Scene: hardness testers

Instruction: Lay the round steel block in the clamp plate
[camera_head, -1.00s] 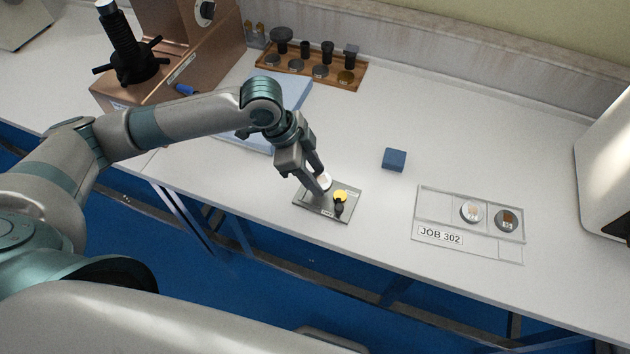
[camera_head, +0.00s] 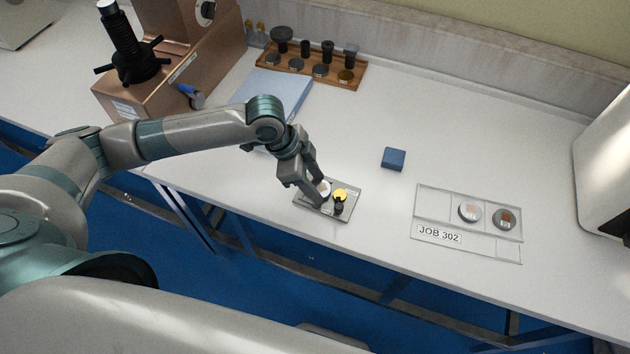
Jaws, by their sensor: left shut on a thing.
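My left gripper (camera_head: 316,192) is low over the left part of the grey clamp plate (camera_head: 351,207), shut on the round steel block (camera_head: 325,188). The block shows as a pale disc between the fingers, partly hidden by them. I cannot tell whether it touches the plate. A yellow round piece (camera_head: 341,194) and a small black knob (camera_head: 338,207) are on the plate, just right of the block. My right gripper is not in view.
A clear tray labelled JOB 302 (camera_head: 431,203) holds two round samples at right. A blue cube (camera_head: 393,159) stands behind the plate. A wooden rack (camera_head: 316,72) and a brown tester (camera_head: 180,68) are at the back. The table between plate and tray is clear.

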